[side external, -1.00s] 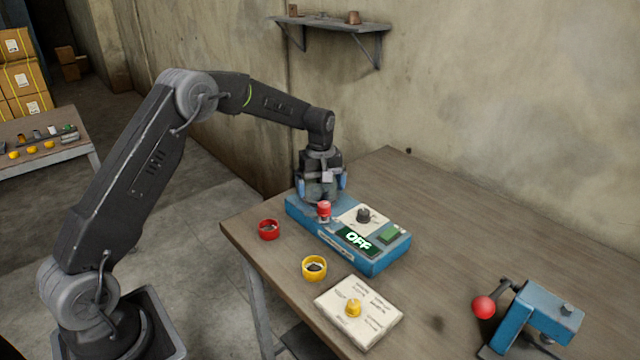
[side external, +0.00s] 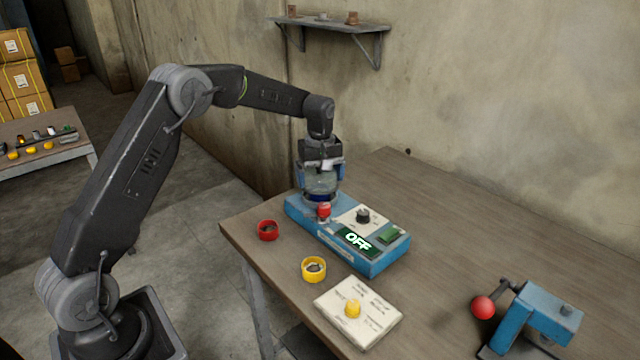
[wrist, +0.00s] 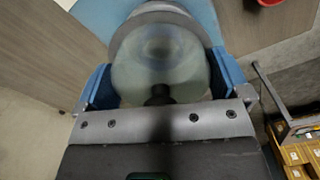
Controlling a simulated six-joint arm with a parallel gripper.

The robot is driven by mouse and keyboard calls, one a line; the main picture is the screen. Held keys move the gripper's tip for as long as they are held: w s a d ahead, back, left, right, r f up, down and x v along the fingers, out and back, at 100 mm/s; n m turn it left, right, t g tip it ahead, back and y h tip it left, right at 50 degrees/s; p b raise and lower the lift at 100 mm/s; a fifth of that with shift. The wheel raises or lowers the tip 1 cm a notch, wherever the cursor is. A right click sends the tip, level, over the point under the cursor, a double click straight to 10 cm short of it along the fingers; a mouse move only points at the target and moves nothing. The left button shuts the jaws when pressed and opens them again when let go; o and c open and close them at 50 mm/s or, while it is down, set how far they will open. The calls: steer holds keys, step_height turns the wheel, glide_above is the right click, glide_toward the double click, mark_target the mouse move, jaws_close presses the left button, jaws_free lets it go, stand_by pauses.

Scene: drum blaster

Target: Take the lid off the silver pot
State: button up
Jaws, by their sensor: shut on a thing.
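My gripper (side external: 320,176) is above the left end of a blue machine (side external: 375,263). Its blue fingers are shut on a clear, domed lid (side external: 319,186), one on each side. In the wrist view the lid (wrist: 158,72) fills the space between the fingers, with a dark knob (wrist: 159,95) toward the gripper. A grey ring (wrist: 190,28) curves around the lid's far side; I cannot tell if it belongs to the lid or the pot. The silver pot is mostly hidden, and I cannot tell whether lid and pot touch.
A red knob (side external: 324,209) stands close in front of the gripper. The machine also has a black dial (side external: 363,215) and an OFF display (side external: 357,241). Red (side external: 268,230) and yellow (side external: 314,269) rings lie nearby. The table's back right is clear.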

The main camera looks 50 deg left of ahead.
steer(key=s+a+r, duration=0.8)
steer(key=a, duration=0.1)
steer(key=m, duration=0.9)
glide_above(413, 285)
step_height(413, 285, down, 14)
steer(key=shift+r, duration=0.1)
steer(key=shift+w+f, duration=0.1)
steer(key=shift+f, duration=2)
steer(key=shift+f, duration=0.15)
steer(key=o, duration=0.6)
